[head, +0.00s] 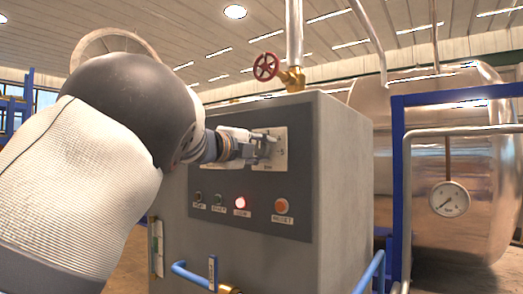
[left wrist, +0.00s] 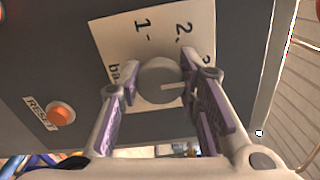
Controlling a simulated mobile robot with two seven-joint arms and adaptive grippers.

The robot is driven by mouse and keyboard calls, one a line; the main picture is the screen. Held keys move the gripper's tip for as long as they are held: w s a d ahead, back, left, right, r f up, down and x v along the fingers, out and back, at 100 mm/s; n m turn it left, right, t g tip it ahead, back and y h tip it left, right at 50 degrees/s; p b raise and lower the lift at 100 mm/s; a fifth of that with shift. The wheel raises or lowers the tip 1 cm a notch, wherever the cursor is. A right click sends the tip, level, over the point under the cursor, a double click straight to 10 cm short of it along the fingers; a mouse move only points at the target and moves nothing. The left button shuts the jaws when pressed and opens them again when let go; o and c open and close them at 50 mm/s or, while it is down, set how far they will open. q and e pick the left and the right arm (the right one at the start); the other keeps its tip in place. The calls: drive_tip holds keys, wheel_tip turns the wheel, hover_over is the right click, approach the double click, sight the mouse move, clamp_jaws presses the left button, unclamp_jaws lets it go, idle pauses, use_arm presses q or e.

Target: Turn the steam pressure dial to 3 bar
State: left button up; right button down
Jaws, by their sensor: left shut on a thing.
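The steam pressure dial is a round grey knob (left wrist: 158,78) on a white scale plate (left wrist: 113,38) in the left wrist view. The plate reads 1 and 2, with another mark partly hidden behind the right finger and part of "bar" by the left finger. A pale pointer line on the knob points right, toward the right finger. My left gripper (left wrist: 164,88) has its fingers on either side of the knob, shut on it. In the head view my left gripper (head: 262,147) is at the plate (head: 279,142) on the grey cabinet's front, hiding most of the dial.
A red valve wheel (head: 266,66) stands on top of the cabinet (head: 340,165). A blue frame (head: 397,160), a gauge (head: 449,199) and a metal tank (head: 470,110) are at the right.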

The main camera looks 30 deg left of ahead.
use_arm(q)
drive_tip(key=shift+r, duration=0.1)
drive_tip(key=o, duration=1.1)
drive_tip(key=shift+o, duration=0.2)
drive_tip(key=s+a, duration=0.1)
drive_tip(key=s, duration=1.1)
